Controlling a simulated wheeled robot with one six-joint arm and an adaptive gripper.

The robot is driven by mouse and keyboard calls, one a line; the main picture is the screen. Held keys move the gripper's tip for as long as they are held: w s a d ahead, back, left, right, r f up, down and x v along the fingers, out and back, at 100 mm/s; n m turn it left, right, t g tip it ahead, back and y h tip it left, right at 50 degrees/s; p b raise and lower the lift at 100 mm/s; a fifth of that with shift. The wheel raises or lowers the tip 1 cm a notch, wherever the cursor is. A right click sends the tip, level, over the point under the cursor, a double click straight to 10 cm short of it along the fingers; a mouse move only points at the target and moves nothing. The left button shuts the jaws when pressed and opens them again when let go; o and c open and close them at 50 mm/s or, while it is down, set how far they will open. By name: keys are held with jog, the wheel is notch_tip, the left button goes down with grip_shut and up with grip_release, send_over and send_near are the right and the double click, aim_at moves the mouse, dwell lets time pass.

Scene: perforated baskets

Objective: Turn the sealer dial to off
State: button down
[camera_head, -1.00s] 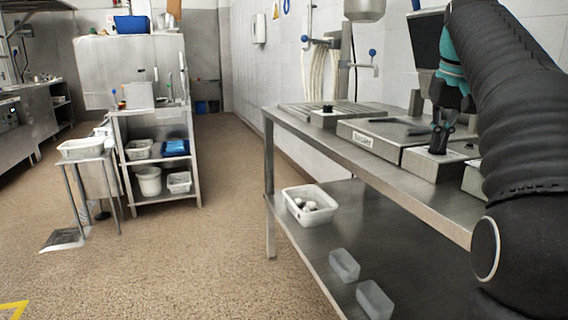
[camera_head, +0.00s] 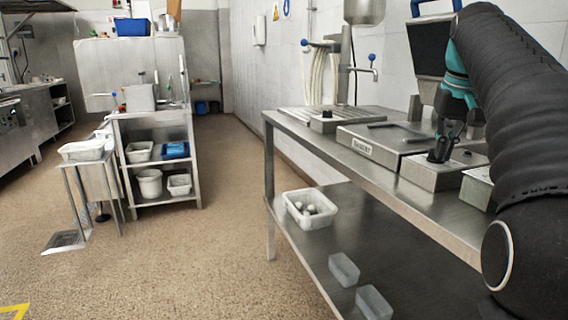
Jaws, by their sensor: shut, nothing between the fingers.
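The sealer (camera_head: 372,150), a low grey metal unit with a label on its front, stands on the steel bench at the right. A grey box (camera_head: 422,176) stands just right of it, with a dark dial (camera_head: 436,158) on top. My gripper (camera_head: 442,150) points down at this dial from above, its fingers shut and empty. The fingertips are at or very near the dial and partly cover it. I cannot tell whether they touch it, and the dial's setting is too small to read.
Another box with a black knob (camera_head: 327,114) stands at the bench's left end. A screen (camera_head: 427,48) and a tap (camera_head: 372,60) are behind. The lower shelf holds a white tub (camera_head: 310,207) and clear containers (camera_head: 344,268). The floor at left is open.

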jog(key=shift+d+p, duration=0.7)
jog(key=shift+p, duration=0.05)
dwell(0.5)
jog(key=shift+s, duration=0.1)
jog(key=shift+s+d, duration=0.1)
jog(key=shift+s, duration=0.15)
jog(key=shift+r, duration=3)
jog(key=a, duration=0.2)
jog(key=w, duration=0.1)
jog(key=shift+a+f, duration=0.3)
jog(key=shift+a, duration=0.1)
jog(key=shift+f+b, duration=1.15)
jog(key=shift+f, duration=1.6)
